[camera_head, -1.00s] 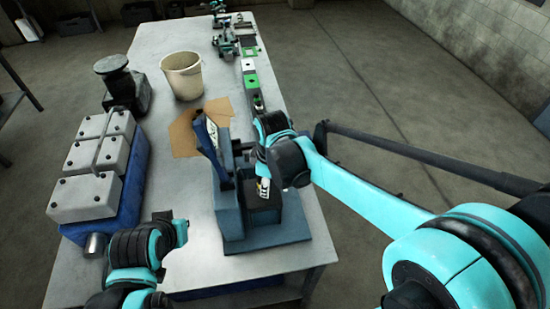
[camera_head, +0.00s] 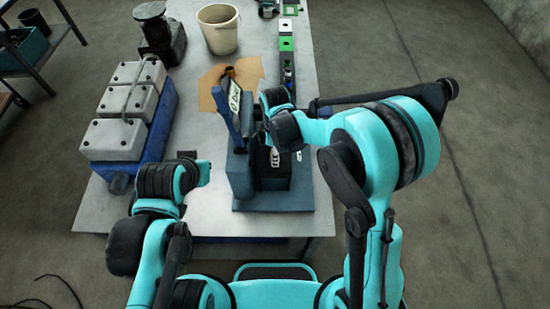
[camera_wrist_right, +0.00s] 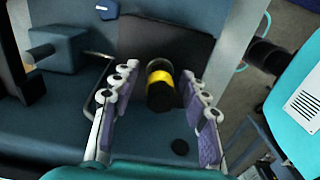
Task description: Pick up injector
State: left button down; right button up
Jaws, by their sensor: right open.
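A dark cylinder with a yellow band, which looks like the injector (camera_wrist_right: 160,90), shows in the right wrist view against the blue-grey stand (camera_wrist_right: 60,120). My right gripper (camera_wrist_right: 159,77) is open, with its pale, purple-padded fingers on either side of the cylinder; I cannot tell whether they touch it. In the head view the right gripper (camera_head: 274,157) is over the blue-grey stand (camera_head: 272,202), and my wrist hides the injector. My left arm is at the table's front left; its gripper fingers do not show.
A grey engine block on a blue base (camera_head: 160,120) stands left of the stand. A pale bucket (camera_head: 219,30), a black pedestal device (camera_head: 155,35), brown cardboard (camera_head: 207,92) and green-and-white parts (camera_head: 286,43) lie behind. The table's front left (camera_head: 100,208) is clear.

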jog(key=shift+a+f, duration=0.1)
grip_shut()
notch_tip(320, 180, up, 18)
jog(key=p, duration=0.1)
jog(key=c, duration=0.6)
grip_release()
jog(key=shift+c, duration=0.2)
grip_shut()
